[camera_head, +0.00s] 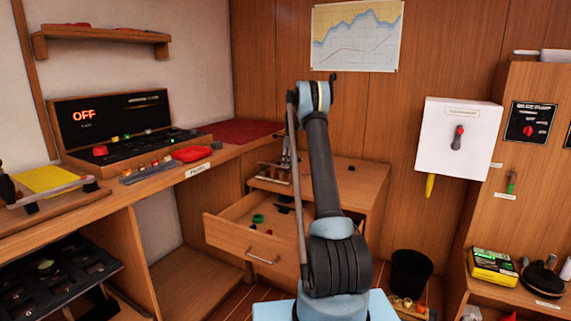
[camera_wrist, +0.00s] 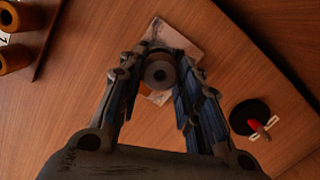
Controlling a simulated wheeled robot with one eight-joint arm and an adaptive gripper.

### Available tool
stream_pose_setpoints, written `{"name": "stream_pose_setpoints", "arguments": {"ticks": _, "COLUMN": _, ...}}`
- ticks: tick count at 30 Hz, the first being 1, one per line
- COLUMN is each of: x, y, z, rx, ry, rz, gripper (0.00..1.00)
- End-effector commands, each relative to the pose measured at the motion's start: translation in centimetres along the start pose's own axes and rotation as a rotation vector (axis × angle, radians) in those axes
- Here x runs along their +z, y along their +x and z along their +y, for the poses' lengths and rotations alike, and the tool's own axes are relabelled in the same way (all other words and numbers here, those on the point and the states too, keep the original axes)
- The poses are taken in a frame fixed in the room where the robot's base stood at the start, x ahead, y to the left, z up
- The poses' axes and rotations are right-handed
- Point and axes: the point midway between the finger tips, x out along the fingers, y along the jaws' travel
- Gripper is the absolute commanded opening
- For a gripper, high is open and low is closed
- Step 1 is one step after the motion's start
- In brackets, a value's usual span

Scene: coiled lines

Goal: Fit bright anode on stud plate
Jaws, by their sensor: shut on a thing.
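The ring sits between the fingertips in the wrist view. A pale, marked square plate (camera_wrist: 180,39) lies behind it on the wooden top, partly hidden by the ring and fingers. It may be the stud plate, but no stud shows. I cannot tell whether the ring touches the plate. In the head view my gripper (camera_head: 284,163) is small, above the cabinet top at the back; the ring cannot be made out there.
A black round base with a red handle (camera_wrist: 252,118) stands right of the gripper. Orange-brown cylinders (camera_wrist: 14,38) are at the far left. Below the cabinet top (camera_head: 352,178), a drawer (camera_head: 238,237) stands open with small items inside. A black bin (camera_head: 410,272) stands on the right.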

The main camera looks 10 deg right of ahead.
Motion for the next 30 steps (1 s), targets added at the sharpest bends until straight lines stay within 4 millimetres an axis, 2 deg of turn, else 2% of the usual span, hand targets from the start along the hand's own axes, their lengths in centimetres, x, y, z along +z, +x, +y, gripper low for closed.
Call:
{"name": "stream_pose_setpoints", "arguments": {"ticks": 17, "x": -0.1, "y": 1.4, "z": 0.0, "rx": 0.0, "ry": -0.001, "rz": 0.0, "gripper": 0.05}}
{"name": "stream_pose_setpoints", "arguments": {"ticks": 18, "x": -0.1, "y": 1.3, "z": 0.0, "rx": 0.0, "ry": -0.001, "rz": 0.0, "gripper": 0.39}}
{"name": "stream_pose_setpoints", "arguments": {"ticks": 20, "x": -0.1, "y": 1.3, "z": 0.0, "rx": 0.0, "ry": -0.001, "rz": 0.0, "gripper": 0.52}}
{"name": "stream_pose_setpoints", "arguments": {"ticks": 21, "x": -0.1, "y": 1.3, "z": 0.0, "rx": 0.0, "ry": -0.001, "rz": 0.0, "gripper": 0.55}}
{"name": "stream_pose_setpoints", "arguments": {"ticks": 30, "x": -0.1, "y": 1.3, "z": 0.0, "rx": 0.0, "ry": -0.001, "rz": 0.0, "gripper": 0.55}}
